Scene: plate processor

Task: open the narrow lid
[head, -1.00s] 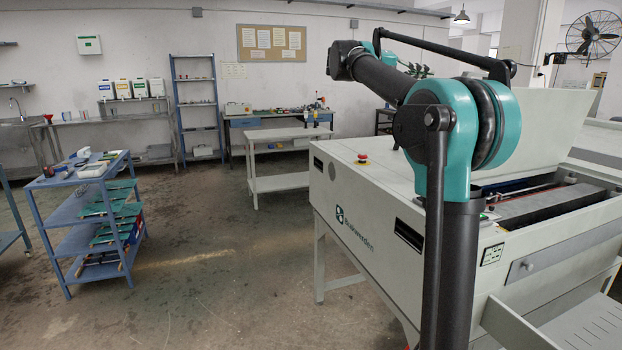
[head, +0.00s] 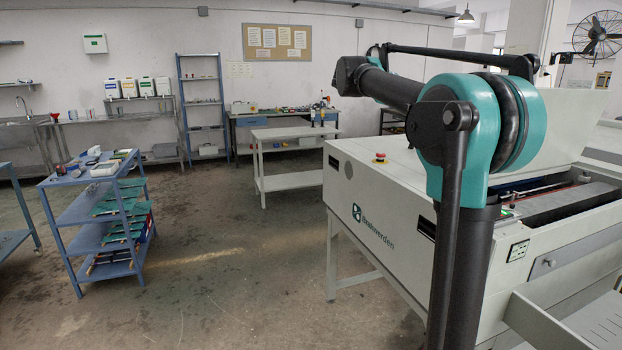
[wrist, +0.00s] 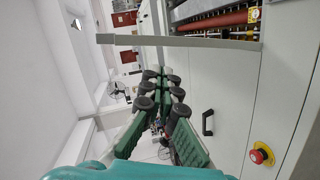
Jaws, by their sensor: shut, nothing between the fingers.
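The pale machine (head: 385,225) stands at the right in the head view. In the wrist view, a flat pale panel with a black handle (wrist: 208,122) looks like the narrow lid (wrist: 228,95); it lies shut, with a seam along its edge. My gripper (wrist: 160,75), with green fingers and black joints, is shut and empty in the wrist view. It appears apart from the handle, though the distance is hard to judge. In the head view my arm hides part of the machine's top, and my gripper is not seen.
Another panel (head: 545,125) stands raised over an open bay with a red roller (wrist: 215,20). A red stop button (head: 380,158) sits on the machine's top. A sloping tray (head: 560,325) juts out at front right. A blue cart (head: 75,222) stands left; floor between is clear.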

